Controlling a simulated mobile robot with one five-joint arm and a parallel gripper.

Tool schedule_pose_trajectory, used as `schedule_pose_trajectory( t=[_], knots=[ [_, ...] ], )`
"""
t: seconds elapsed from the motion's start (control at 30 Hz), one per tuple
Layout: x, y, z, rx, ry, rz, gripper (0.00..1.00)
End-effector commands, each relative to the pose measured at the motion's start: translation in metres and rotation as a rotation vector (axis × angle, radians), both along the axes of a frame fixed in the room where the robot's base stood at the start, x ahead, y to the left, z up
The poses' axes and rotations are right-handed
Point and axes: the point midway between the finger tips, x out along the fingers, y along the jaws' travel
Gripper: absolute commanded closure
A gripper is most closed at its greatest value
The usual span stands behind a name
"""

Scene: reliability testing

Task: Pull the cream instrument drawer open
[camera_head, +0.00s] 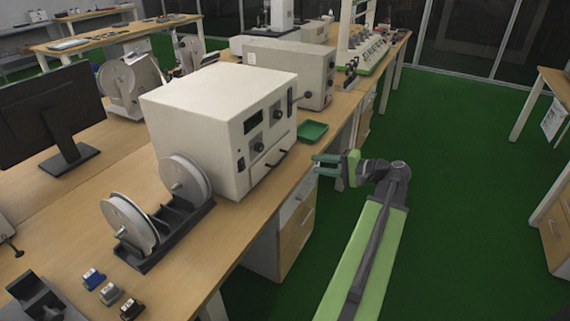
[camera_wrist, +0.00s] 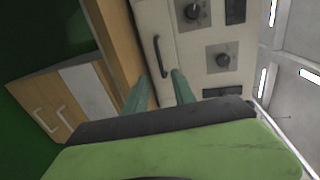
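The cream instrument (camera_head: 220,120) is a box on the wooden bench, with knobs and a dark display on its front. A black bar handle (camera_head: 277,160) sits low on that front, and I take it for the drawer's handle. The front around it looks flush, with no gap visible. My gripper (camera_head: 317,165) is open and empty, its two green fingers pointing left toward the instrument, apart from the handle. In the wrist view the handle (camera_wrist: 160,55) shows beyond the fingertips (camera_wrist: 158,85), roughly in line with the space between them.
A green tray (camera_head: 312,131) lies on the bench right of the instrument. A spool holder (camera_head: 165,232) with two white reels stands in front of it. A desk cabinet (camera_head: 295,232) with wooden drawers is below the bench edge. The green floor on the right is open.

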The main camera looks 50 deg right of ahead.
Motion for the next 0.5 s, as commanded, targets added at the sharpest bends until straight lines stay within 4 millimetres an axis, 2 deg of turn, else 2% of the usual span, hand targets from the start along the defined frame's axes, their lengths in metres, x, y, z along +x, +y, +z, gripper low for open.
schedule_pose_trajectory(
  t=[0.03, 0.3, 0.5],
  knots=[
    [0.013, 0.003, -0.006, 0.000, 0.000, 0.002, 0.69],
    [0.075, 0.017, -0.021, 0.000, 0.001, -0.001, 0.69],
    [0.111, 0.025, -0.027, -0.001, 0.001, -0.004, 0.69]
  ],
)
